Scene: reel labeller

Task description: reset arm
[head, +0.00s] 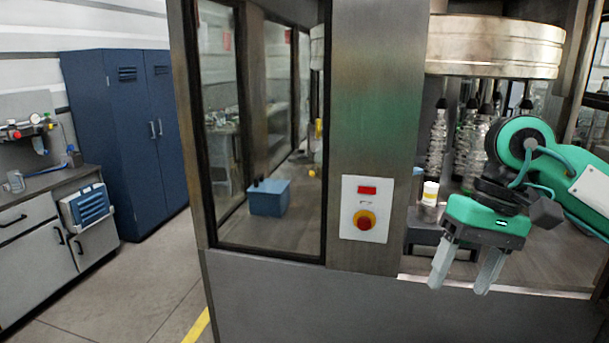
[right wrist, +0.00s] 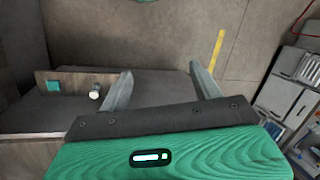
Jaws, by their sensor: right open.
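My right arm comes in from the right in the head view. Its green right gripper (head: 464,272) hangs in front of the machine's open bay, fingers pointing down. The two grey fingers are apart with nothing between them. My left gripper is not in view.
The machine has a panel with a red emergency button (head: 364,220). A white and yellow container (head: 430,192) stands in the bay behind my right gripper. A blue box (head: 269,197) sits behind glass. Blue lockers (head: 115,135) stand left; the floor (head: 150,285) before them is clear.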

